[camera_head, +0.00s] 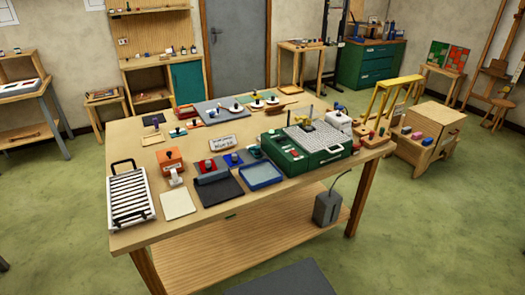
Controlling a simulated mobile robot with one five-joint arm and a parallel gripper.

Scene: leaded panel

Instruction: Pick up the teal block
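My gripper is not in view.
The table is crowded: a slatted white rack (131,198), a blue tray (261,176) and a green machine (290,158) stand along its front. A yellow frame (396,82) rises behind its right end. Green floor (430,235) is open at the front right.

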